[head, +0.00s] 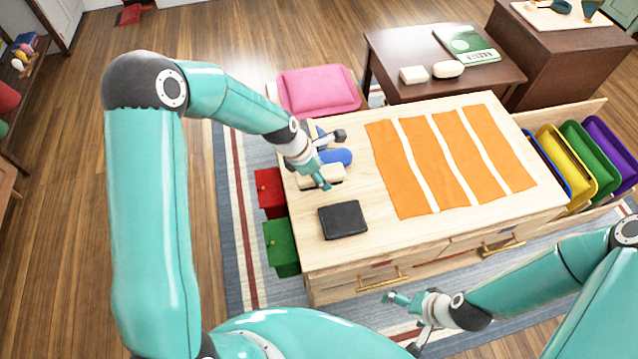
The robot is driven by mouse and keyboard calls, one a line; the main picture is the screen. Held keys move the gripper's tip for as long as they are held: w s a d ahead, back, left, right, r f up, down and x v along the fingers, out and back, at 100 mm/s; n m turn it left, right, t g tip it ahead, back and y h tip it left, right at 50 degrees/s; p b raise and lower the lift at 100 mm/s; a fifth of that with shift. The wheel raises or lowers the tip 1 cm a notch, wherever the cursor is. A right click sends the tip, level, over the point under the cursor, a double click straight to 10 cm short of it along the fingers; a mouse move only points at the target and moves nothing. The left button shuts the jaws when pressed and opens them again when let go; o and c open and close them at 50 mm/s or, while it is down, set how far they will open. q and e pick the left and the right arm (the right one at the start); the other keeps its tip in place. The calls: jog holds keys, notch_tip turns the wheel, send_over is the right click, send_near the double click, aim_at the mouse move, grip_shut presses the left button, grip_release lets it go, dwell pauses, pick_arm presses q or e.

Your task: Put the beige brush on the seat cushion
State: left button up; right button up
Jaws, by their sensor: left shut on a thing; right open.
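The beige brush (335,173) is at the left end of the light wooden cabinet top, partly hidden by my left gripper (323,180). My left gripper is shut on it, at or just above the surface; I cannot tell if the brush touches the wood. The pink seat cushion (318,90) lies beyond the cabinet's far left corner, on a seat mostly hidden below it. My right gripper (402,322) is open and empty, low in front of the cabinet's drawers.
A blue object (336,157) lies just behind the brush. A dark table (395,55) stands right of the cushion.

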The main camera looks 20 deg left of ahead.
aim_at(321, 191)
pick_arm(q)
notch_tip(321, 191, down, 5)
jog(key=shift+r, duration=0.1)
dwell(0.3)
jog(key=shift+b, duration=0.3)
jog(key=o, duration=0.9)
